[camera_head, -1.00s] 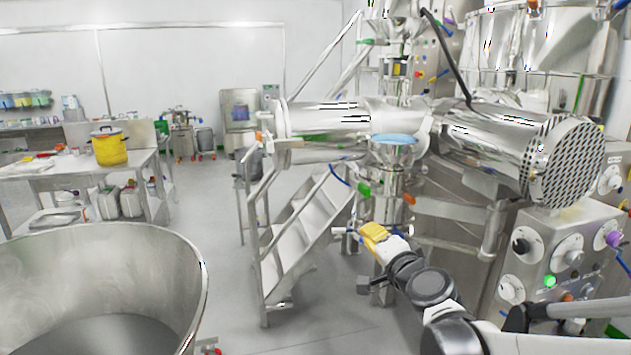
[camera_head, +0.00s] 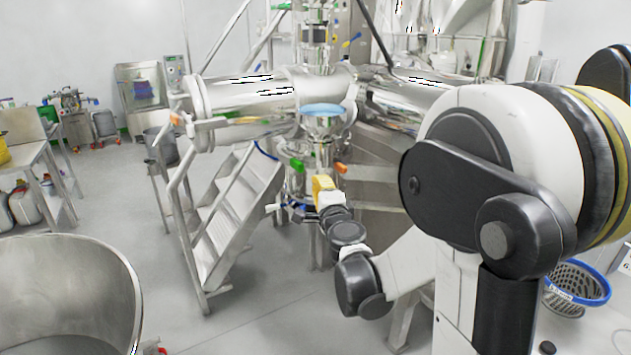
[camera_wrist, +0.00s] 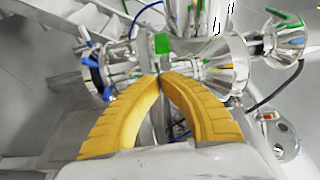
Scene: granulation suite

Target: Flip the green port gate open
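A small green tab (camera_head: 297,165), which I take to be the green port gate, is on the steel pipework below the blue-topped funnel (camera_head: 323,112). In the wrist view a green block (camera_wrist: 162,43) shows just beyond my fingertips; I cannot tell whether they touch it. My gripper (camera_wrist: 160,77) has yellow curved fingers whose tips meet, with nothing seen held between them. In the head view my gripper (camera_head: 322,184) is just below and right of the green tab.
An orange tab (camera_head: 341,168) is right of the green one. Steel steps (camera_head: 220,220) stand left of the pipework. A large steel bowl (camera_head: 75,290) is at the lower left. A blue-rimmed basket (camera_head: 577,290) is at the lower right. Open floor lies between bowl and steps.

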